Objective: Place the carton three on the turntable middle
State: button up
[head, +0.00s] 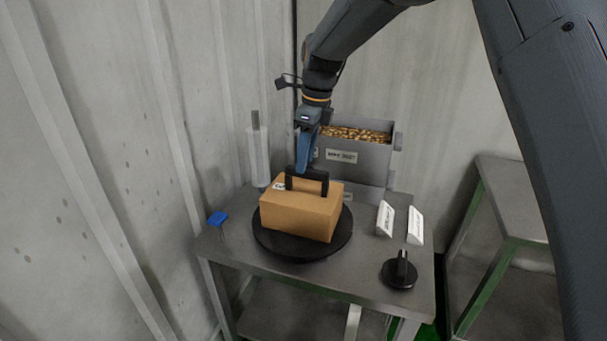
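A brown carton (298,212) with a black handle on top is on the round black turntable (290,247), roughly over its middle. A small white label shows on the carton's top left, too small to read. My gripper (303,168) is at the black handle (307,179), above the carton. The fingertips are small and partly merge with the handle, so I cannot tell whether they are shut on it. The contact between the carton's underside and the turntable is hidden.
The turntable stands on a grey metal table (345,285). A grey bin (366,170) of brass-coloured pieces is behind. Two white wedge signs (385,218) and a black knob device (399,271) are at right. A blue-topped item (217,218) and a clear cylinder (259,155) are left.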

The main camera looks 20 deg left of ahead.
notch_tip(320, 180, up, 6)
jog(key=b, duration=0.1)
jog(key=s+d+f+n, duration=0.3)
jog(key=d, duration=0.5)
jog(key=s+d+f+n+h, duration=0.1)
jog(key=s+d+f+n, duration=0.25)
jog(key=d, duration=0.55)
jog(key=s+d+f+n, duration=0.2)
jog(key=d+f+n, duration=0.15)
jog(key=d, duration=0.45)
jog(key=s+d+f+n, duration=0.3)
jog(key=s+d, duration=0.3)
jog(key=s, duration=0.2)
jog(key=s+d+f+n, duration=0.3)
jog(key=s+d+n, duration=0.2)
jog(key=s, duration=0.3)
jog(key=shift+s+d+f+n+t+h, duration=0.2)
jog(key=shift+d+n+t+h, duration=0.15)
jog(key=shift+d, duration=0.2)
jog(key=shift+c, duration=1)
jog(key=shift+a, duration=0.1)
